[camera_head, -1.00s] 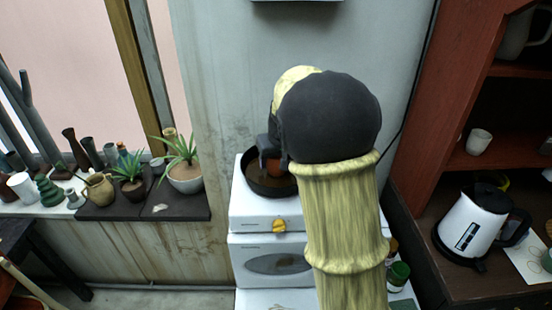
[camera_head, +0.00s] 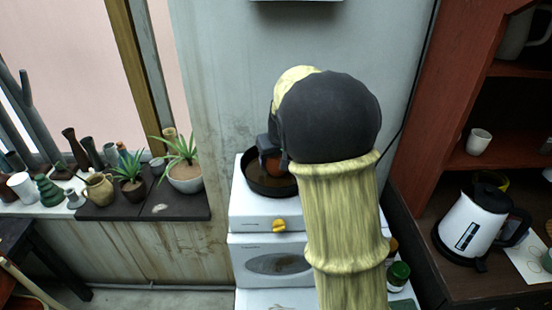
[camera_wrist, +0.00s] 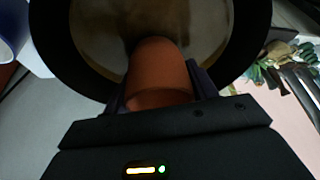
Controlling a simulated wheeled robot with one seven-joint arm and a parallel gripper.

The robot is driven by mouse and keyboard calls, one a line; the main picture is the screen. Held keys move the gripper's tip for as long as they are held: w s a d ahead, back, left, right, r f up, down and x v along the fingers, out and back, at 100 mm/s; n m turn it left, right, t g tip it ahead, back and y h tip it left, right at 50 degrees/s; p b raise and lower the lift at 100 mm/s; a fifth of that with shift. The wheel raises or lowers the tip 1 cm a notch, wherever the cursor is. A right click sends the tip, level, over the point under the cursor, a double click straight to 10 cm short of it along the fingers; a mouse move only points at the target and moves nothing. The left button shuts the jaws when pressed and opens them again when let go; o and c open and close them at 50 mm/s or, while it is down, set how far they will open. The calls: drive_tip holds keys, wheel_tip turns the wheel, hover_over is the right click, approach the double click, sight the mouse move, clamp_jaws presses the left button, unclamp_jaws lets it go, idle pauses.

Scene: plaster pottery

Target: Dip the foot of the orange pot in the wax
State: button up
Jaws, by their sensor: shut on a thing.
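The orange pot (camera_wrist: 160,72) is held in my gripper (camera_wrist: 158,90), which is shut on it. In the head view the pot (camera_head: 271,163) is mostly hidden behind my gripper (camera_head: 268,150) and arm. The pot is over the dark round pan of brownish wax (camera_head: 263,185), which stands on a white stove. In the wrist view the pan (camera_wrist: 248,45) lies beyond the pot, with the pale brown wax (camera_wrist: 100,30) around the pot's far end. I cannot tell whether the foot touches the wax.
The white stove (camera_head: 262,216) has a yellow knob (camera_head: 279,226) in front. Potted plants (camera_head: 185,172) and several vases stand on the ledge at the left. A white kettle (camera_head: 477,225) stands on the right shelf unit. A green-lidded jar (camera_head: 398,275) is beside the stove.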

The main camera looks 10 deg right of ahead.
drive_tip(key=shift+s+f, duration=0.1)
drive_tip(key=shift+f, duration=0.05)
drive_tip(key=shift+r+p, duration=0.7)
drive_tip(key=shift+r, duration=0.2)
drive_tip(key=shift+r, duration=0.2)
idle(0.7)
idle(0.4)
wheel_tip(320, 180, up, 9)
drive_tip(key=p, duration=0.7)
drive_tip(key=shift+f, duration=0.2)
drive_tip(key=shift+f, duration=0.1)
idle(0.7)
